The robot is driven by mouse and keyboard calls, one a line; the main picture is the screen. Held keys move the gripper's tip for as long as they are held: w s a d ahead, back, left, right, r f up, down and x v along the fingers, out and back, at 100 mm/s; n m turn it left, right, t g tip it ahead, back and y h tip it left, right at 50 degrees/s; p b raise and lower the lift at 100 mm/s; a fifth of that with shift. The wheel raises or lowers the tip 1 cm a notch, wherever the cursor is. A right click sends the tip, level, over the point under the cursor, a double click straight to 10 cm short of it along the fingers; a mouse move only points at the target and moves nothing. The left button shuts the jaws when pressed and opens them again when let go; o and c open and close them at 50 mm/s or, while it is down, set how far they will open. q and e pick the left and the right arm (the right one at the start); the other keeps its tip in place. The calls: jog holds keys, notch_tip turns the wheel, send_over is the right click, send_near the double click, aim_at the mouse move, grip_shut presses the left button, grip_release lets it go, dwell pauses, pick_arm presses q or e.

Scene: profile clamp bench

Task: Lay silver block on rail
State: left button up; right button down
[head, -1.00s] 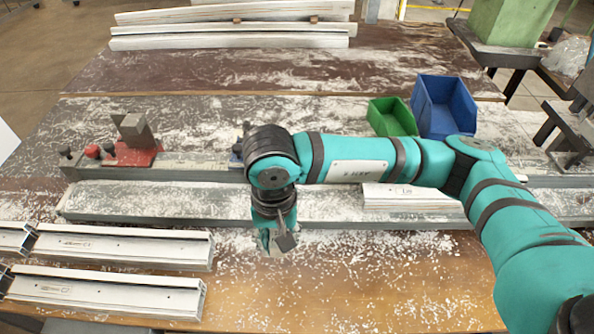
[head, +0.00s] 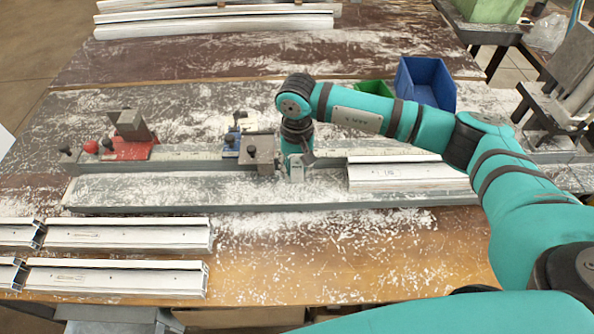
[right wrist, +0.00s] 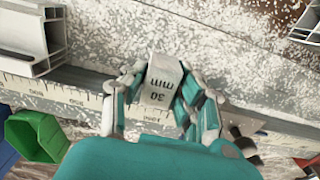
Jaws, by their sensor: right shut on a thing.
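My right gripper (head: 297,172) is shut on the silver block, pointing down over the front edge of the rail. In the right wrist view the silver block (right wrist: 161,82) is a small pale piece marked "30 mm", held between the two fingertips. The rail (head: 195,160) is a long grey bar with a ruler scale, which also shows in the right wrist view (right wrist: 75,97). I cannot tell whether the block touches the rail or is just above it. My left gripper is not in view.
A red clamp (head: 128,149) and a blue clamp (head: 230,143) stand on the rail left of my gripper. A white profile (head: 405,173) lies to the right. Green (head: 374,88) and blue (head: 428,82) bins stand behind. More white profiles (head: 120,277) lie front left.

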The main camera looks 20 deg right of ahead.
aim_at(297, 175)
notch_tip(297, 175, down, 2)
jog(key=shift+f+p, duration=0.1)
jog(key=shift+p, duration=0.55)
jog(key=shift+f, duration=0.4)
jog(key=shift+f+b, duration=0.2)
jog(key=shift+b, duration=0.15)
jog(key=c, duration=1)
grip_release()
jog(key=shift+r, duration=0.1)
jog(key=shift+r, duration=0.1)
